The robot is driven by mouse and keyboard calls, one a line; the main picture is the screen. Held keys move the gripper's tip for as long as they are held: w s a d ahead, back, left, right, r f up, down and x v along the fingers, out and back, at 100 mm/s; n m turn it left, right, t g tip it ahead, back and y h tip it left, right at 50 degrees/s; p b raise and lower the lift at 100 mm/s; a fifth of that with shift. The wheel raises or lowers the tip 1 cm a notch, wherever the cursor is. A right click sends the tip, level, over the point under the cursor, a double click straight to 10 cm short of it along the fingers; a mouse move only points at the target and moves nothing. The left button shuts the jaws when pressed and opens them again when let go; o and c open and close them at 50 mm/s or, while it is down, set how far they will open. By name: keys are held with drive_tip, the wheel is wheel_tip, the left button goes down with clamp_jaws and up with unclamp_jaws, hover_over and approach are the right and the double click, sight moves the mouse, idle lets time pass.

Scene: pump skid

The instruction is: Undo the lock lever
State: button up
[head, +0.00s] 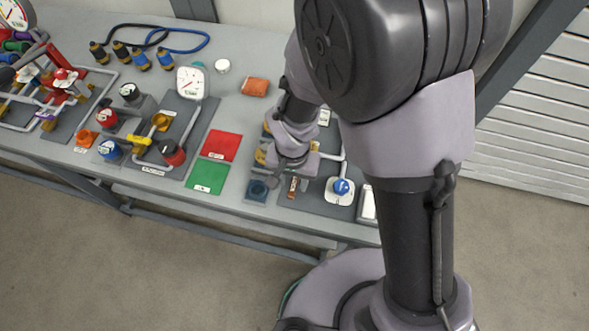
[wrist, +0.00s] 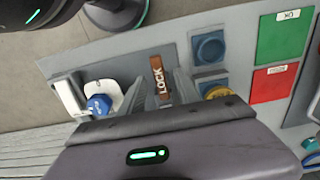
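The lock lever (wrist: 160,78) is a brown bar marked LOCK, seen in the wrist view near the middle of the grey panel. It also shows in the head view (head: 293,187), just in front of my gripper. My gripper (wrist: 162,84) points down at the panel, with one finger on each side of the lever. Gaps show between the fingers and the lever, so the gripper is open. I cannot tell how far the fingertips are above the panel. In the head view my gripper (head: 290,165) is partly hidden by my own wrist.
A blue knob (wrist: 98,103) on a white plate sits left of the lever in the wrist view. A blue square block (wrist: 209,47) and a yellow part (wrist: 218,92) are to its right. Green (head: 207,177) and red (head: 221,146) mats lie beside the panel on the bench.

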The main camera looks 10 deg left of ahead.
drive_tip(key=shift+f, duration=0.55)
clamp_jaws()
